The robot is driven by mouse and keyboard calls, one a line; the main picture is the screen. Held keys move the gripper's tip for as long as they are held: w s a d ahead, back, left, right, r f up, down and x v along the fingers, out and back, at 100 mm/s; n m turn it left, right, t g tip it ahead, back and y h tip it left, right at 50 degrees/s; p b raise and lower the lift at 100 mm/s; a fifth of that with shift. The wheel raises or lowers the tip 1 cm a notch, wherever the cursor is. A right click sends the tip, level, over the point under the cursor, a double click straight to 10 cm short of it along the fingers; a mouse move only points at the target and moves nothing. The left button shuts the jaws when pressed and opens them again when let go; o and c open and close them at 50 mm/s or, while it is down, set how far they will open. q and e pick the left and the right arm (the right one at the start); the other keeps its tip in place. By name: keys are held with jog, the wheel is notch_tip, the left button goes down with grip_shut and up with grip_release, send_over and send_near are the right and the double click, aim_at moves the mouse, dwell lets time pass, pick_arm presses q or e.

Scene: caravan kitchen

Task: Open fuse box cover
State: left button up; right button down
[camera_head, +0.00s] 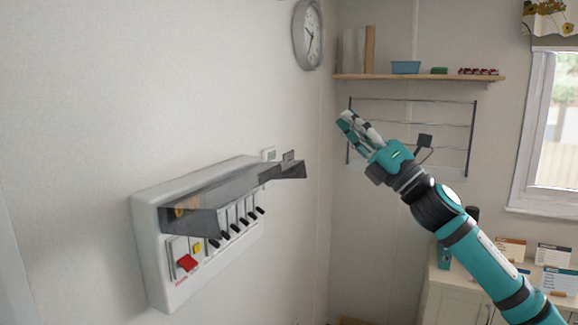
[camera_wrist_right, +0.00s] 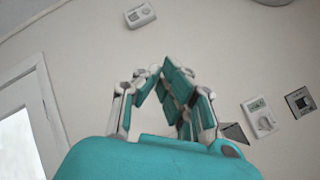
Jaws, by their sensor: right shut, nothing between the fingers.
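The white fuse box (camera_head: 150,245) is mounted on the left wall in the head view. Its grey see-through cover (camera_head: 235,185) is swung up and sticks out from the box. Below it, a row of black switches, a red switch (camera_head: 187,263) and a yellow button are exposed. My right gripper (camera_head: 345,120) is to the right of the cover and higher in the picture, apart from it. It is shut and empty; its fingers also show in the wrist view (camera_wrist_right: 165,72). My left gripper is not in view.
A wall clock (camera_head: 309,34) hangs above. A wooden shelf (camera_head: 420,78) and a wire rack (camera_head: 412,124) are on the back wall behind my right arm. A cabinet (camera_head: 450,290) stands at lower right. Small wall devices (camera_wrist_right: 258,117) show in the wrist view.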

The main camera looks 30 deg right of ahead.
jog(key=w+d+f+m+h+b, duration=0.15)
jog(key=m+h, duration=0.25)
jog(key=m, duration=0.6)
jog(key=w+d+m+h+b, duration=0.1)
jog(key=d+m+h, duration=0.25)
jog(key=m, duration=0.75)
jog(key=s+a+f+m+g+y+b, duration=0.1)
jog(key=s+a+g+y, duration=0.1)
jog(key=a+g+y, duration=0.3)
jog(key=s+a+f+m+g+y+b, duration=0.1)
jog(key=s+a+f+m+g+y, duration=0.15)
jog(key=a+y, duration=0.3)
jog(key=p+x, duration=0.7)
jog(key=x, duration=0.5)
jog(key=shift+n+h, duration=0.4)
jog(key=shift+n, duration=0.05)
jog(key=f, duration=0.3)
jog(key=s+d+f, duration=0.1)
jog(key=shift+s+f, duration=0.1)
jog(key=shift+f, duration=0.05)
jog(key=shift+a, duration=0.1)
